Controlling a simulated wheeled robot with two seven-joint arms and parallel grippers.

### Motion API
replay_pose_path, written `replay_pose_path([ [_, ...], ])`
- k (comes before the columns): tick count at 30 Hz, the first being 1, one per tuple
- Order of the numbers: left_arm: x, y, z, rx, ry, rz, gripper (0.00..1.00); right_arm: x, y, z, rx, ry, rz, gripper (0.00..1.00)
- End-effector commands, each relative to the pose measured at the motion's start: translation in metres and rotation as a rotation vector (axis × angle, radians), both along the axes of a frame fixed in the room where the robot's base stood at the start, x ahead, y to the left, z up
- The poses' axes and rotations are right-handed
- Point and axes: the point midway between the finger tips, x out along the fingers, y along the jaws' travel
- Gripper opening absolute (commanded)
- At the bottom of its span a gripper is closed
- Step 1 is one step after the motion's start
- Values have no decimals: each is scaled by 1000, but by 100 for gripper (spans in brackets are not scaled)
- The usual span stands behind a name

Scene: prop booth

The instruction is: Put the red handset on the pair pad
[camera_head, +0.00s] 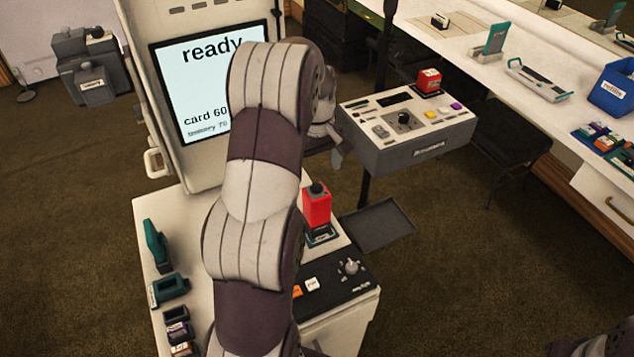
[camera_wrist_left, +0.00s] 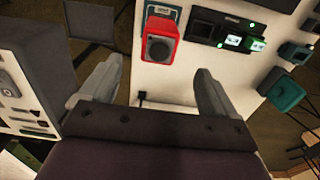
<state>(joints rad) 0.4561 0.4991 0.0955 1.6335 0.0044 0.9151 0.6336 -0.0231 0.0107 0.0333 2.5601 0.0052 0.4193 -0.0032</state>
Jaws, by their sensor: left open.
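A red handset (camera_head: 317,204) with a dark knob-like top stands upright on the white counter, at a small dark teal-edged pad (camera_head: 322,238). I cannot read a label on this pad, so I cannot tell if it is the pair pad. In the left wrist view the red handset (camera_wrist_left: 160,42) shows ahead of the fingers, beside a teal-framed piece (camera_wrist_left: 166,9). My left gripper (camera_wrist_left: 158,70) is open and empty, with the handset beyond its fingertips. In the head view this gripper (camera_head: 336,150) is partly hidden by my arm. My right gripper is out of view.
A grey console (camera_head: 415,140) with a red block (camera_head: 429,79) stands right of the gripper. A screen (camera_head: 205,85) reading "ready" stands behind my arm. A dark button panel (camera_head: 335,285) and teal holders (camera_head: 168,290) share the counter. A dark tray (camera_head: 378,226) juts out right.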

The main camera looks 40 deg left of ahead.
Motion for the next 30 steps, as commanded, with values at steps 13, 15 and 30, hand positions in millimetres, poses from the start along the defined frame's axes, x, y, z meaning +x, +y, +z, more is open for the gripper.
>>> replay_pose_path([
  [13, -131, -186, -7, 61, -105, -1024, 90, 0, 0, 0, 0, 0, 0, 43],
  [15, -146, -193, -10, 66, -112, -1098, 90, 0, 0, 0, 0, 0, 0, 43],
  [30, -150, -194, -10, 66, -111, -1115, 61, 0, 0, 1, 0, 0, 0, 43],
])
